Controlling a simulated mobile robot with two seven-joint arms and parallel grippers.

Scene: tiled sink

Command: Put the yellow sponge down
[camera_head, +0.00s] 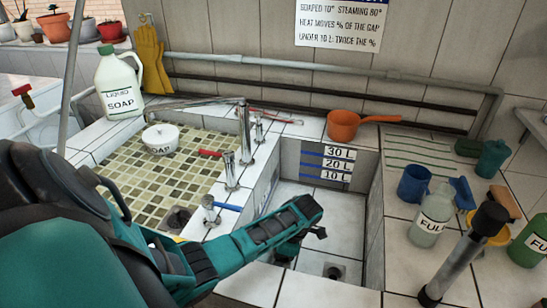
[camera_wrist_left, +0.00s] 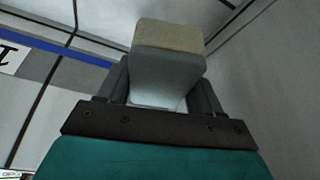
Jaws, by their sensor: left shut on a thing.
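My left gripper (camera_head: 305,236) reaches over the deep white-tiled basin (camera_head: 348,214) in the head view, mostly hidden under my own wrist. In the left wrist view it is shut on the yellow sponge (camera_wrist_left: 168,45), a block with a dull tan-yellow end face and a paler side. The sponge stands out beyond the fingers, with basin walls around it. The head view does not clearly show the sponge, and I cannot tell whether it touches the basin. My right gripper is not in view.
A white bowl (camera_head: 160,138) stands in the shallow mosaic basin at left. An orange pan (camera_head: 344,125) sits on the back ledge. The deep basin has a drain (camera_head: 334,271).

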